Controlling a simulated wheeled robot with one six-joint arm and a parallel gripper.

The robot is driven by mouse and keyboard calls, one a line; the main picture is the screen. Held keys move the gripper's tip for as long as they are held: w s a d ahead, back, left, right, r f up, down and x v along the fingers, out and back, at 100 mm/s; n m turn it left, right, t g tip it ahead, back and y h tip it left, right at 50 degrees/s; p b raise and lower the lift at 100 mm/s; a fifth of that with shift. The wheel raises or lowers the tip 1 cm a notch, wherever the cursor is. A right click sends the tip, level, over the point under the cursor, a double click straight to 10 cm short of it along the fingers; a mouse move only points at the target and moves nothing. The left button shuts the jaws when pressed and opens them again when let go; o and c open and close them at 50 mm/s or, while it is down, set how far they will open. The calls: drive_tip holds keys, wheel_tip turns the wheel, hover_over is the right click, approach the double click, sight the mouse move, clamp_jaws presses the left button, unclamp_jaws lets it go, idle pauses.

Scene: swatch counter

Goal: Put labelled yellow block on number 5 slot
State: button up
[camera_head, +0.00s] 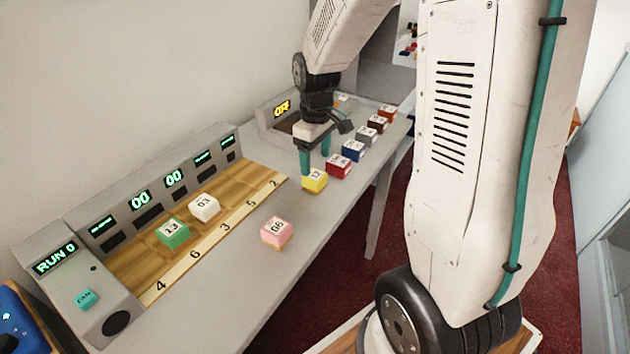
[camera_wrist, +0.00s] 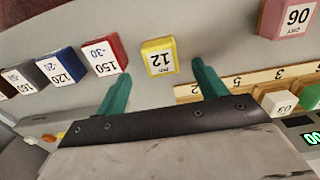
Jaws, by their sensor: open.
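The yellow block (camera_head: 315,182), labelled 12, sits on the grey counter beyond the right end of the number strip. My gripper (camera_head: 315,163) is open and empty, pointing down close to the block. In the wrist view the yellow block (camera_wrist: 159,57) shows between the two teal fingertips (camera_wrist: 161,72), with bare counter on both sides. I cannot tell whether the fingertips reach down around it. The number strip (camera_head: 208,240) reads 4, 6, 3, 5, 2 from near to far. The wooden slot area beside number 5 (camera_head: 251,203) is bare.
A green block (camera_head: 173,233) stands beside 6 and a white block (camera_head: 205,206) beside 3. A pink block (camera_head: 276,232) is on the open counter. A row with a red block (camera_head: 338,166), a blue block (camera_head: 353,150) and others runs beyond the yellow one. Display panels (camera_head: 141,199) line the back.

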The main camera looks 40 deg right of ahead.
sight(316, 175)
wheel_tip(316, 175, down, 6)
drive_tip(key=shift+s+f, duration=0.15)
drive_tip(key=shift+f, duration=0.05)
drive_tip(key=c, duration=1.1)
drive_tip(key=shift+r, duration=0.1)
drive_tip(key=shift+c, duration=0.2)
